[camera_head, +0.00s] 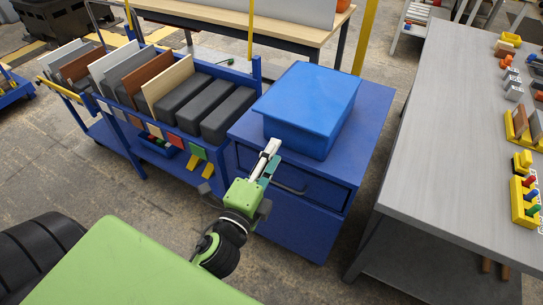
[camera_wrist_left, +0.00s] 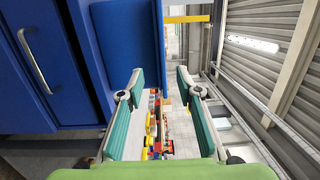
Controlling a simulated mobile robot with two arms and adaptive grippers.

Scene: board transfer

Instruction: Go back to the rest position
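My left gripper (camera_head: 268,157) is in front of the blue cabinet, near the front of the blue box (camera_head: 308,100) on top of it. In the left wrist view the left gripper (camera_wrist_left: 158,82) is open, its two teal-padded fingers wide apart with nothing between them. The blue cabinet (camera_wrist_left: 30,90) fills the left of that view. Several upright boards in brown, white, grey and beige stand in the blue rack cart; the beige board (camera_head: 168,82) is the one closest to the cabinet. My right gripper is not in view.
The blue rack cart (camera_head: 137,160) stands left of the cabinet (camera_head: 362,120). A long grey table (camera_head: 440,150) runs along the right, with yellow holders (camera_head: 524,200) and small parts on its right side. A wooden-topped bench (camera_head: 235,25) is behind. Bare floor (camera_head: 120,200) lies in front of the cart.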

